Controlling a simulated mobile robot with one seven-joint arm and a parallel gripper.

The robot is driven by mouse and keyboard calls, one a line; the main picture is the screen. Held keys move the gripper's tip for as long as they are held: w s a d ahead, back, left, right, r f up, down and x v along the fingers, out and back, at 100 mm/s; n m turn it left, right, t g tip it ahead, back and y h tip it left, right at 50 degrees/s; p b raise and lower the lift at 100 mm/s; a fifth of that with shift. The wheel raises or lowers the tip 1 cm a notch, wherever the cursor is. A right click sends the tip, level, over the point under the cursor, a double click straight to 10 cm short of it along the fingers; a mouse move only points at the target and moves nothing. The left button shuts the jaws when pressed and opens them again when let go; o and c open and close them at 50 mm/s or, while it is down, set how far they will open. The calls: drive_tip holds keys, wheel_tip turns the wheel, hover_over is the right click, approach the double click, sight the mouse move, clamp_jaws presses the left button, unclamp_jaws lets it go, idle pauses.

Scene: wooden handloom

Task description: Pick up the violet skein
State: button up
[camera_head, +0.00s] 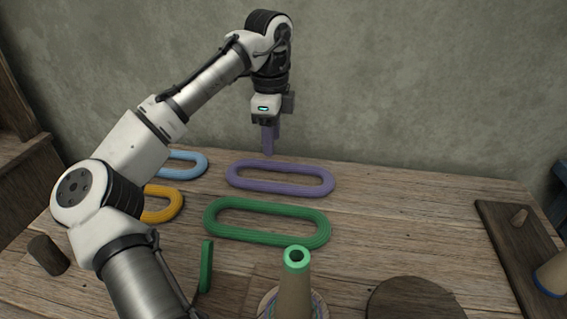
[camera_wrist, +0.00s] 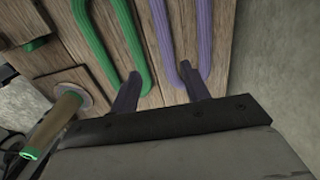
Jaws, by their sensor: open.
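The violet skein (camera_head: 281,191) is a long flat loop lying on the wooden table near its back edge, behind the green skein. In the wrist view, one end of the violet skein (camera_wrist: 205,60) shows just beyond my fingers. My gripper (camera_head: 269,145) is open and empty, pointing down above the table's back edge, behind the violet skein. In the wrist view, the two purple fingers of my gripper (camera_wrist: 162,88) are spread apart, one near the green skein's end and one near the violet skein's end.
The green skein (camera_head: 267,239) lies just in front. A blue skein (camera_head: 190,162) and a yellow skein (camera_head: 164,205) lie left, partly behind my arm. A green-topped cone (camera_head: 296,283) stands in front. The table right of the skeins is clear up to a dark board (camera_head: 513,250).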

drive_tip(key=b, duration=0.1)
hover_over(275, 185)
drive_tip(key=f, duration=0.8)
drive_tip(key=shift+s+a, duration=0.2)
drive_tip(key=shift+w+d+f+b, duration=0.15)
drive_tip(key=shift+f+b, duration=0.2)
drive_tip(key=shift+f, duration=1.05)
drive_tip(key=shift+w+d+f+b, duration=0.1)
drive_tip(key=shift+f+b, duration=0.25)
drive_tip(key=shift+f, duration=1.05)
clamp_jaws()
